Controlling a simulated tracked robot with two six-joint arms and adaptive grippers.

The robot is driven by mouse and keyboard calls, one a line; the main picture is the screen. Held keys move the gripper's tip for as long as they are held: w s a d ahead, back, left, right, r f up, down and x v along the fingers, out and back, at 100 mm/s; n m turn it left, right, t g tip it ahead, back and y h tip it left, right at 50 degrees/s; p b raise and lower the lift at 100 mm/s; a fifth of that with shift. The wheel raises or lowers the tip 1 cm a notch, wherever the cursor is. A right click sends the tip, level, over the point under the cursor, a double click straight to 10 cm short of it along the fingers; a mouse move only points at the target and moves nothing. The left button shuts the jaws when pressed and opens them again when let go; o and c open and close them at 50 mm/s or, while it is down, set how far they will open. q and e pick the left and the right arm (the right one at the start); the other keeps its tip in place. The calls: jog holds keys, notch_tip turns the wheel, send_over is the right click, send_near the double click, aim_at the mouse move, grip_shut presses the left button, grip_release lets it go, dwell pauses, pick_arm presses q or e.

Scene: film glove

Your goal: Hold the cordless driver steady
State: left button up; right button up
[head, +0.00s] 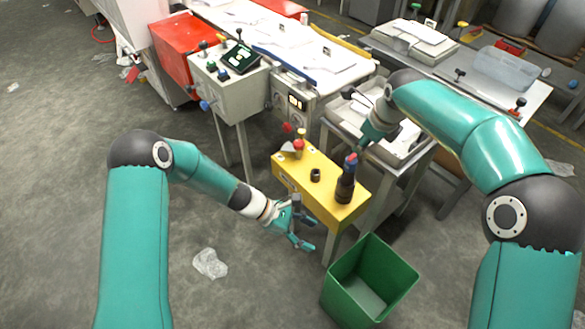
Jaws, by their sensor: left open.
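A dark upright tool that looks like the cordless driver (345,186) stands at the right end of a yellow bench (352,209). Its top has a red and blue part. My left gripper (303,229) is open and empty, low beside the front edge of the bench, left of the driver and apart from it. My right gripper (364,146) comes down from the upper right close to the driver's top. Its fingers are small and partly hidden, so I cannot tell whether they touch the driver.
A small black cup-like part (315,175) and a red-topped item (298,146) stand on the bench left of the driver. A green open bin (370,283) stands on the floor in front. Crumpled clear film (210,263) lies on the floor. A grey control box (229,88) stands behind.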

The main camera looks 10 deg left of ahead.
pick_arm(q)
jog(key=w+a+r+n+t+h, duration=0.25)
jog(key=w+r, duration=0.25)
jog(key=w, duration=0.3)
jog(key=n+t, duration=0.1)
jog(key=t, duration=0.2)
send_near(348, 174)
jog(key=shift+y, duration=0.55)
jog(key=x, duration=0.8)
jog(key=w+a+f+x, duration=0.1)
jog(key=x, duration=0.3)
